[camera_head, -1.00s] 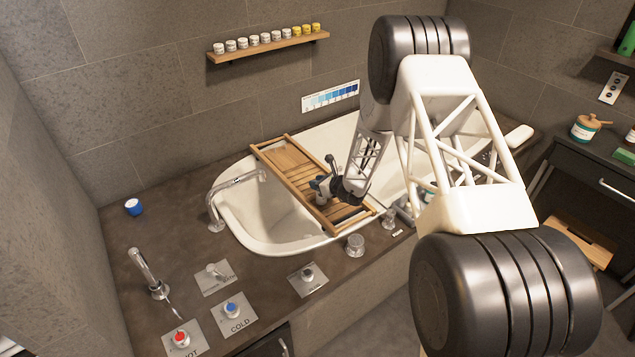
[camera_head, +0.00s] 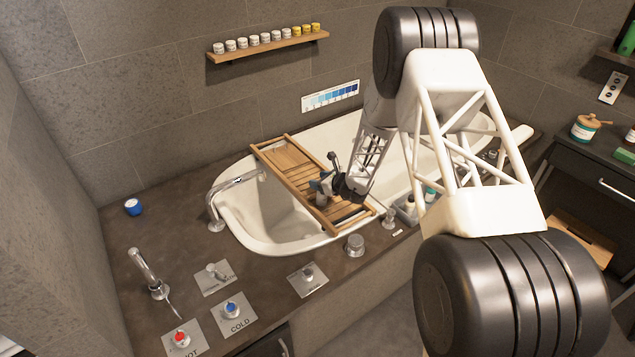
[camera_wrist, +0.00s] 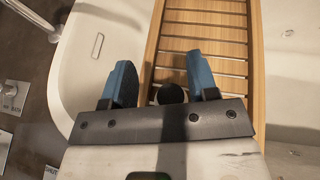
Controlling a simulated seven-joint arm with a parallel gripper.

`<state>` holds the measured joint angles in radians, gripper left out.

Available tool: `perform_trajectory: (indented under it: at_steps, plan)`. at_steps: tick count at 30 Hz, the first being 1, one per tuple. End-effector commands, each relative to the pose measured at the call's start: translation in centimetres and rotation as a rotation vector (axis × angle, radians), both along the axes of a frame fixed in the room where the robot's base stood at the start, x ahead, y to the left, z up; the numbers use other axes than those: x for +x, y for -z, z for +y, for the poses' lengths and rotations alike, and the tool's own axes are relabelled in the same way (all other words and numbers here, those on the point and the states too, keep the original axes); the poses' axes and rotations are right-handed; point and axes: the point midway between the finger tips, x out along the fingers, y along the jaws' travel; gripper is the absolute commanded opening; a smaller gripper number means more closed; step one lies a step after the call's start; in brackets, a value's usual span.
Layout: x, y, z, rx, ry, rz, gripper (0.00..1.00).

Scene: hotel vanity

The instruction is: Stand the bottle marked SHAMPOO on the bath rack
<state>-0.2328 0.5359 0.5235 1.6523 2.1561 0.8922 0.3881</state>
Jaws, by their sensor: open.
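The wooden bath rack (camera_head: 290,165) lies across the white tub; its slats (camera_wrist: 205,35) also show in the wrist view. My gripper (camera_head: 322,187) is over the front half of the rack. In the wrist view its two blue fingers (camera_wrist: 161,82) are spread apart. A round black top (camera_wrist: 171,94), perhaps a bottle cap, shows between them near the rack's left rail, with clear gaps visible beside it. No SHAMPOO lettering is readable, and what is under the top is hidden.
A tray with bottles (camera_head: 410,207) stands at the tub's front rim, partly hidden by my arm. The chrome spout (camera_head: 235,182) reaches over the tub left of the rack. A clear knob (camera_head: 355,244) stands near the rack's front end. The rack's back half is bare.

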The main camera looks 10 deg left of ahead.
Motion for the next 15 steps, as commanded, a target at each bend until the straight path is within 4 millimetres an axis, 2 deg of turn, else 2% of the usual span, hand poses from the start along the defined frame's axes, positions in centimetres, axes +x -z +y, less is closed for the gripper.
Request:
perform_trajectory:
  at_steps: [15]
  plan:
    - [-3.3, -2.7, -5.4, 0.001, 0.001, -0.001, 0.54]
